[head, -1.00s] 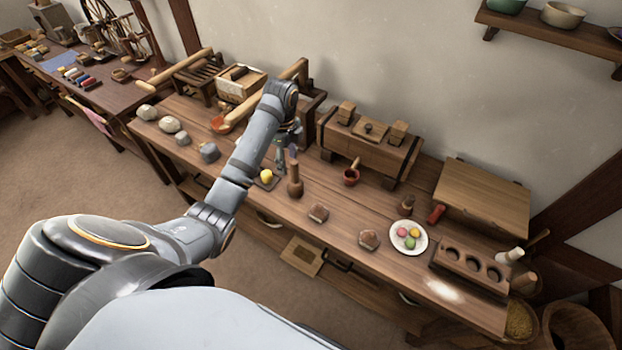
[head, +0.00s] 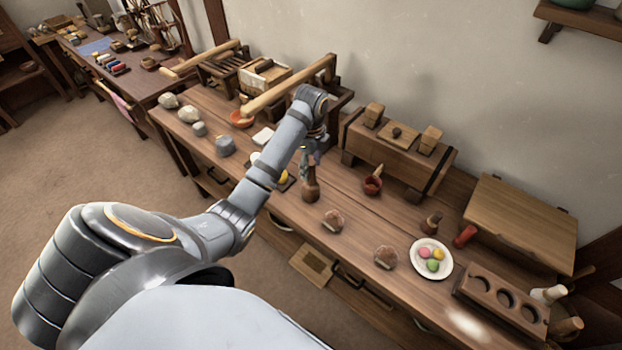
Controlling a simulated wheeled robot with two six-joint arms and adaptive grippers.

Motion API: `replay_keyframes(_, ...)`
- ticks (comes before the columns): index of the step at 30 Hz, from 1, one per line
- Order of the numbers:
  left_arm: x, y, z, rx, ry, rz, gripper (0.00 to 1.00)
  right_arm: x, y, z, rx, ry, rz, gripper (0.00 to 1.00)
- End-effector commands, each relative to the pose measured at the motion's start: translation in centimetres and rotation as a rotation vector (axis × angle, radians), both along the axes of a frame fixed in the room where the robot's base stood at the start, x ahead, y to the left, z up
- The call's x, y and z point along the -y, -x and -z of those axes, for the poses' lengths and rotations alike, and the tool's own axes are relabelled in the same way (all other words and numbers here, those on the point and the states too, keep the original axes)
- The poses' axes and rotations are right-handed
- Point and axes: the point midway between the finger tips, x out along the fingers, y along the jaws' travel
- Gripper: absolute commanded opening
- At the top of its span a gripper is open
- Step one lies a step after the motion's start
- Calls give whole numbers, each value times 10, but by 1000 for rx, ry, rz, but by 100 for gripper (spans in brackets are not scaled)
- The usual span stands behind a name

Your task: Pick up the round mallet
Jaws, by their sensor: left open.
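The round mallet (head: 311,191) is a brown turned-wood piece standing upright on the workbench (head: 283,210), near its front edge. My left gripper (head: 309,167) points down at the mallet's upper part, with its jaws open. In this view the fingers overlap the handle. I cannot tell whether they touch it. The top of the handle is hidden by the gripper. My right gripper is not in view.
Left of the mallet is a yellow lump (head: 284,177) on a small board. A red mortar (head: 372,185) stands to the right. Two brush-like blocks (head: 333,220) (head: 386,257) lie in front. A white plate (head: 431,262) holds coloured balls. A wooden chest (head: 395,155) stands behind.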

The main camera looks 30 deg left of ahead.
Motion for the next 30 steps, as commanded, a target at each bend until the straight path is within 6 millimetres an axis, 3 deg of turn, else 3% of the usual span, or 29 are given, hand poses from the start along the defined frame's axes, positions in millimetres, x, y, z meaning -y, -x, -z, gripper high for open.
replay_keyframes(1, 0, 0, 14, -1, 0, 0, 54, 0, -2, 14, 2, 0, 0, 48)
replay_keyframes(4, 0, 0, 32, -1, 0, 0, 54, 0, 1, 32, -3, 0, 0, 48)
replay_keyframes(9, 0, -1, 45, 0, 1, 0, 54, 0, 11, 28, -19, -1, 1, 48)
replay_keyframes(14, 0, -1, 44, 0, 1, 0, 54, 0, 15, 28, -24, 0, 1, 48)
replay_keyframes(26, 0, 0, 44, 0, 0, 0, 1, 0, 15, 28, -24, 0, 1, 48)
replay_keyframes(30, 0, -1, 44, 1, 0, 0, 0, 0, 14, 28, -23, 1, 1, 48)
